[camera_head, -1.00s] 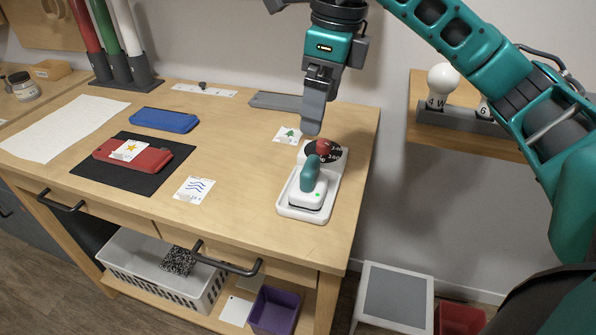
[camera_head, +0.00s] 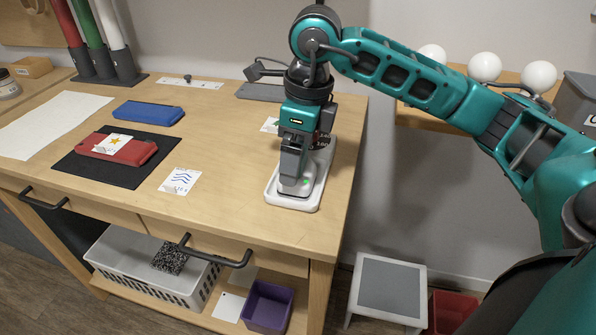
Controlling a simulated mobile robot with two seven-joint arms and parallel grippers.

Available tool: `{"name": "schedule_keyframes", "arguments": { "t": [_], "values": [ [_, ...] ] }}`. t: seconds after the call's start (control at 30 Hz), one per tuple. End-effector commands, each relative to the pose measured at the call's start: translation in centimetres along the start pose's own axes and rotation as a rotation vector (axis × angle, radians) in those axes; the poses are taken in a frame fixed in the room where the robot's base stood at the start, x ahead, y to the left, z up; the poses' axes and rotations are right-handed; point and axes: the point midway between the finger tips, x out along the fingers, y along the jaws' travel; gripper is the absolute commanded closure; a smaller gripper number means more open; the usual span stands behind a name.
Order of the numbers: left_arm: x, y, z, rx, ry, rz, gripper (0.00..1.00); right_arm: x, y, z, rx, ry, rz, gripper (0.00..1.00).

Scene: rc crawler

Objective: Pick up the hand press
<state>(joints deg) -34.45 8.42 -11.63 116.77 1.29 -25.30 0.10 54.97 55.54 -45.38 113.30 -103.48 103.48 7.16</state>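The hand press (camera_head: 307,188), a small white-bodied tool with a green light, sits on its white tray (camera_head: 291,204) near the right front of the workbench. Its teal handle is hidden behind my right gripper (camera_head: 291,181). That gripper points down over the press, with its fingers at the handle's place. I cannot tell whether the fingers are closed on the handle. The press appears to rest on the tray. The black dial behind it is mostly hidden by the gripper. My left gripper is out of view.
A red pouch (camera_head: 139,154) with a star card lies on a black mat (camera_head: 82,172). A blue pouch (camera_head: 148,113) and a wave card (camera_head: 181,180) lie nearby. A shelf with bulbs (camera_head: 485,68) is at right.

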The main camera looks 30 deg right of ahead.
Motion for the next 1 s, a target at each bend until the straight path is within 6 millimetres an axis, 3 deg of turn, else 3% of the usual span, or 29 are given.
{"name": "schedule_keyframes", "arguments": {
  "t": [0.17,0.73,1.0],
  "values": [
    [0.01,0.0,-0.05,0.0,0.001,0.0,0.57,-0.03,-0.01,0.02,0.0,0.0,0.0,0.05],
    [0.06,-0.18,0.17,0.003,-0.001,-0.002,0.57,-0.07,-0.01,0.03,0.0,-0.001,0.0,0.6],
    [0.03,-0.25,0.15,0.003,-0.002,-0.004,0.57,-0.3,-0.03,0.09,0.0,-0.003,-0.001,0.6]
  ]
}}
